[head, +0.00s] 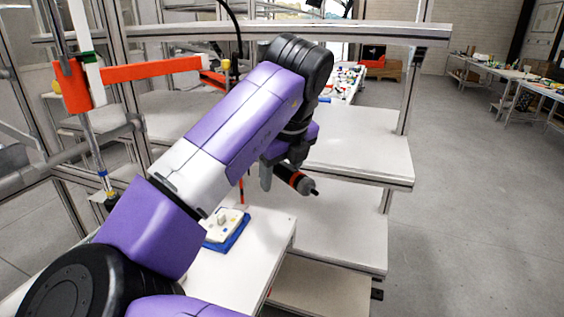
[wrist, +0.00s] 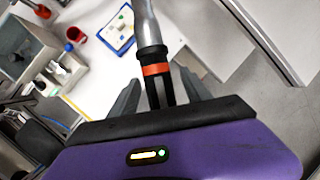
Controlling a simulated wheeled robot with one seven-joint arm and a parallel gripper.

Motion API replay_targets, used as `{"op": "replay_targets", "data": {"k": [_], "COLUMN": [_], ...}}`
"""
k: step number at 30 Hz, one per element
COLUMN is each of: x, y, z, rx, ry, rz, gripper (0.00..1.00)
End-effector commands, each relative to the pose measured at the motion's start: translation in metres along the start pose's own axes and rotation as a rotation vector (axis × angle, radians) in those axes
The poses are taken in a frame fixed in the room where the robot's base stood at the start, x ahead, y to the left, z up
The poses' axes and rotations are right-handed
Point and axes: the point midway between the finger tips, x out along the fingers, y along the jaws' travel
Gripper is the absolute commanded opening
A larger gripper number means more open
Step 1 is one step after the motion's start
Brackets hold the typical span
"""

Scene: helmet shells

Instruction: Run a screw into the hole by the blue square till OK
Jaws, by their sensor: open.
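My gripper (head: 279,172) is above the bench, to the right of the work plate. In the wrist view my gripper's (wrist: 158,77) two grey fingers are apart. A black tool with an orange ring (wrist: 156,69), like a screwdriver, stands between them, its grey shaft running up the picture. The tool (head: 296,180) also shows in the head view, tilted down to the right. A pale plate with small coloured marks (head: 224,221) lies on a blue base; it also shows in the wrist view (wrist: 112,26). The marks are too small to pick out the blue square or its hole. No screw can be made out.
White bench tops (head: 325,225) step away to the right, with open floor (head: 470,200) beyond. A metal frame with an orange bar (head: 150,71) stands at the left. A red cup (wrist: 78,36) and a grey box-like fixture (wrist: 28,48) are left of the plate in the wrist view.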

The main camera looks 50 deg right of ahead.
Motion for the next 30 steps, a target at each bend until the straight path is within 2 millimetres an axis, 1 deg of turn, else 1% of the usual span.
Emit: {"op": "replay_targets", "data": {"k": [1, 3, 6, 15, 17, 21, 24, 30], "x": [0.006, 0.012, 0.017, 0.018, 0.018, 0.018, 0.018, 0.018], "y": [0.000, 0.000, 0.000, 0.000, 0.000, 0.000, 0.000, 0.000], "z": [-0.001, 0.000, -0.001, 0.000, 0.000, 0.000, 0.000, 0.000], "rx": [0.000, 0.000, 0.001, 0.001, 0.001, 0.001, 0.001, 0.001], "ry": [0.002, 0.001, 0.001, 0.000, 0.000, 0.000, 0.000, 0.000], "rz": [-0.001, -0.001, 0.000, -0.001, -0.001, -0.001, -0.001, -0.001], "gripper": [0.57, 0.57, 0.57, 0.57, 0.45, 0.17, 0.00, 0.00]}}
